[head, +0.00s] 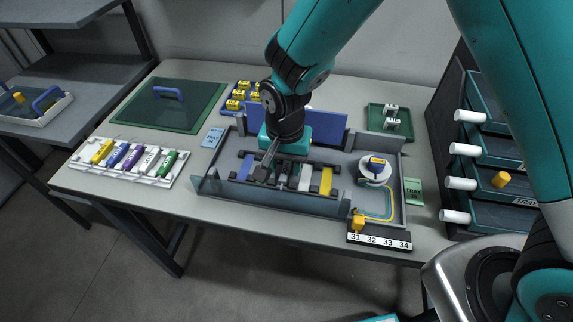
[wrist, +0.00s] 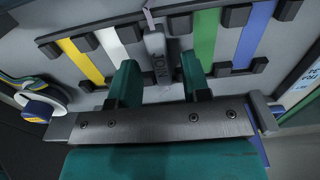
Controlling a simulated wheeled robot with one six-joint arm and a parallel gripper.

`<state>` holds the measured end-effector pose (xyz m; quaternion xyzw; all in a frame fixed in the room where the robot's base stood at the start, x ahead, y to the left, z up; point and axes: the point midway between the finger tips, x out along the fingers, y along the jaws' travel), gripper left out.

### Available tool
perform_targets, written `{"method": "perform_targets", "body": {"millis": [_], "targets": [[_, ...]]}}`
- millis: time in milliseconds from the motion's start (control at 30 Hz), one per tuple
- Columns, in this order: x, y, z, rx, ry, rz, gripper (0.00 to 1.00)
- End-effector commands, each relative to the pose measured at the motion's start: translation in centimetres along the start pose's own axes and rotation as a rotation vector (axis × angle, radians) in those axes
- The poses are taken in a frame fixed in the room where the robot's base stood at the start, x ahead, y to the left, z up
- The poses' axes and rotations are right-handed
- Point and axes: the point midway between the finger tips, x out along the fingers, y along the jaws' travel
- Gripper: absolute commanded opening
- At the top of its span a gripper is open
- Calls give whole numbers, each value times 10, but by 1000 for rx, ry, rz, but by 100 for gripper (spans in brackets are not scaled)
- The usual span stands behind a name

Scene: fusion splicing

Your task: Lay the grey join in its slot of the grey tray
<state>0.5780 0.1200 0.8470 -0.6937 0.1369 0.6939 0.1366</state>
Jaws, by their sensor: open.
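The grey join (wrist: 155,45), with lettering on it, lies between the white strip (wrist: 111,42) and the green strip (wrist: 207,40) in the wrist view. It lines up with the gap between dark clips in the row, and a thin purple strand shows at its far end. My gripper (wrist: 159,70) is open, with one green finger on each side of the join and visible space between. The grey tray (head: 345,165) is on the table in the head view. My gripper (head: 264,172) is low over its left part and hides some of the row. I cannot tell how deep the join sits.
A yellow strip (head: 326,181) and a blue strip (head: 245,168) flank the row. A white spool (head: 374,174) stands at the tray's right. A blue panel (head: 330,125) rises behind my gripper. A white rack (head: 127,162) with coloured pieces lies left, and drawers (head: 500,180) stand right.

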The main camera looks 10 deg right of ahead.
Motion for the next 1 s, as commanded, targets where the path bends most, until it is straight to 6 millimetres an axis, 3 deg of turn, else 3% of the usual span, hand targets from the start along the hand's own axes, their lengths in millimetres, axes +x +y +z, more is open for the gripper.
{"method": "perform_targets", "body": {"millis": [400,767,867,1000], "targets": [[-88,-1,0,0,3,-4,43],[-113,2,1,-10,-1,-6,43],[-130,14,7,-85,-14,-38,43],[-172,53,35,-332,-35,-138,43]]}}
